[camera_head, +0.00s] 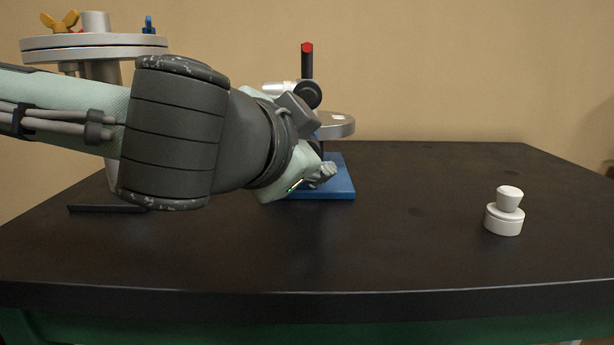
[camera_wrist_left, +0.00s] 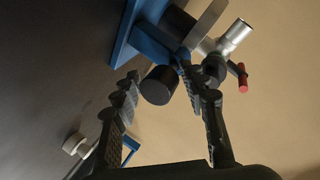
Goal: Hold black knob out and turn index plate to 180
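The black knob (camera_wrist_left: 160,86) is a short dark cylinder on the fixture; in the wrist view it lies between the fingers of my left gripper (camera_wrist_left: 158,66). The fingers are spread, with a gap visible beside the knob; I cannot tell whether either finger touches it. The index plate appears to be the silver disc (camera_head: 337,126), seen edge-on above the blue base (camera_head: 338,180); it also shows in the wrist view (camera_wrist_left: 206,20). Its markings are not readable. In the head view my left arm hides the knob and fingers. My right gripper is not in view.
A stand with round plates (camera_head: 95,47) is at the left. A white knobbed piece (camera_head: 504,212) sits at right on the black table (camera_head: 420,260), whose front is clear.

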